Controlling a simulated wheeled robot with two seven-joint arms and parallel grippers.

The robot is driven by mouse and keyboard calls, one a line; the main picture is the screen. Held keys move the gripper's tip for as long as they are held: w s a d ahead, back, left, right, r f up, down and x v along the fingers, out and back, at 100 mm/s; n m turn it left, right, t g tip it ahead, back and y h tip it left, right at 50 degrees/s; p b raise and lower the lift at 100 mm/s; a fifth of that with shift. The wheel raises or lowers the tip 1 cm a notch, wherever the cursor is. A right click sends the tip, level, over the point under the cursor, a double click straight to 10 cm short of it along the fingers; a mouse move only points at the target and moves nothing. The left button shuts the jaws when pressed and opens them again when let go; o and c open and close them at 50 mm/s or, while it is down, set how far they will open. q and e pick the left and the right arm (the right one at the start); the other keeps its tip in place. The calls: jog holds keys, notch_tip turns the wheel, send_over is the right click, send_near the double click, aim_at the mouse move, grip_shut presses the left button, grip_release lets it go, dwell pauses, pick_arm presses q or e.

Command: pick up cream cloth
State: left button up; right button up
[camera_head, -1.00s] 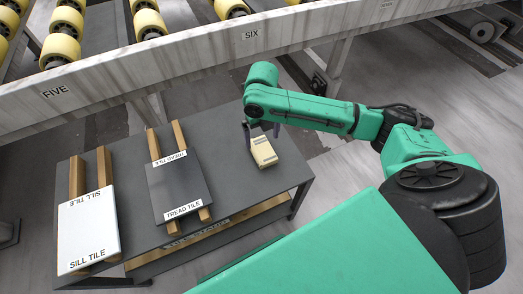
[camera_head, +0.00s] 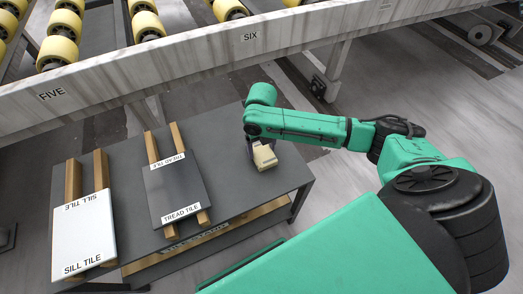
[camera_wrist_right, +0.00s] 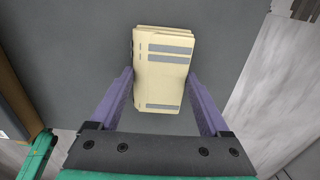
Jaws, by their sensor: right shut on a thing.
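The cream cloth (camera_head: 265,157) is a folded, block-like stack with grey bands, at the right part of the dark table. It also shows in the right wrist view (camera_wrist_right: 163,72), where its near part lies between the two purple fingers. My right gripper (camera_head: 252,146) is shut on it; in the right wrist view the fingers (camera_wrist_right: 160,88) flank its sides. I cannot tell whether the cloth is clear of the table top. My left gripper is not in view.
A dark tread tile (camera_head: 178,190) and a white sill tile (camera_head: 84,235) rest on wooden battens on the table (camera_head: 232,185). A roller conveyor with a pale rail (camera_head: 200,55) runs behind. Bare table top surrounds the cloth.

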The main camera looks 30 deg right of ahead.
aim_at(261, 150)
notch_tip(261, 150, up, 6)
jog(key=shift+w+f+p, duration=0.1)
jog(key=shift+f+p, duration=0.05)
jog(key=shift+p, duration=0.6)
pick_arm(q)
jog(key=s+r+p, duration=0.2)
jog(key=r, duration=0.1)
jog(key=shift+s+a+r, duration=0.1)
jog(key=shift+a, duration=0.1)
pick_arm(e)
notch_tip(261, 150, up, 14)
jog(key=shift+r, duration=0.2)
